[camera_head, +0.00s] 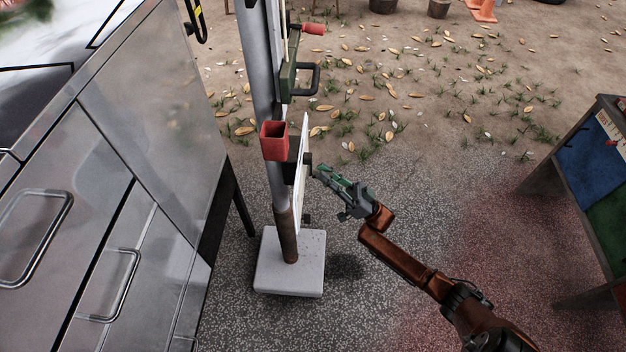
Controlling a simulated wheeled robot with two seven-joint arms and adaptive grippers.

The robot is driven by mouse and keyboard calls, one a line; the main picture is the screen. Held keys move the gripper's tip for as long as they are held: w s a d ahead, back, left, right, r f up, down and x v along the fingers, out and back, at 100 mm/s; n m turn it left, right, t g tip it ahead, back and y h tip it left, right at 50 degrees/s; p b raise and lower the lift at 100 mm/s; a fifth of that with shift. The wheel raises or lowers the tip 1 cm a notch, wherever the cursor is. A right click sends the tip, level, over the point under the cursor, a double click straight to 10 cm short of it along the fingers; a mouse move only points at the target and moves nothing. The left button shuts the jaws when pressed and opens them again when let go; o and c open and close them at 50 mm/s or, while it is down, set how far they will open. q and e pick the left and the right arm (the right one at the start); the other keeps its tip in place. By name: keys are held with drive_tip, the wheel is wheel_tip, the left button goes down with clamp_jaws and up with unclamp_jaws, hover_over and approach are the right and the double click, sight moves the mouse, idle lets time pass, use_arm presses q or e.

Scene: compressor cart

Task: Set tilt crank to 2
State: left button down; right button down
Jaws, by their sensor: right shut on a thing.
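A grey metal post (262,70) stands upright in front of me. A thin white plate (300,185), seen almost edge-on, is fixed to it, so any numbers on its face cannot be read. A small dark part, which I take for the tilt crank (307,159), sticks out to the right of the plate. My right gripper (318,171) reaches in from the lower right and is shut on this part at its fingertips. The crank's exact setting is hidden. My left gripper is not in view.
A red square tube (274,142) and a green bracket with a red-handled crank (312,29) are on the post. The post stands on a pale square base (290,280). A metal cabinet (160,110) is close on the left; a table (602,160) stands right. Ground between is clear.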

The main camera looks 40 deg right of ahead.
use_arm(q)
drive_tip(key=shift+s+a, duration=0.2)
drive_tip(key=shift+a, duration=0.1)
use_arm(e)
drive_tip(key=shift+w+d+r, duration=0.25)
drive_tip(key=shift+w+d, duration=0.25)
drive_tip(key=shift+w+d+r, duration=0.2)
drive_tip(key=shift+w+d, duration=0.25)
drive_tip(key=shift+d, duration=0.05)
drive_tip(key=c, duration=2.1)
unclamp_jaws()
drive_tip(key=shift+d, duration=0.1)
drive_tip(key=shift+o, duration=1.3)
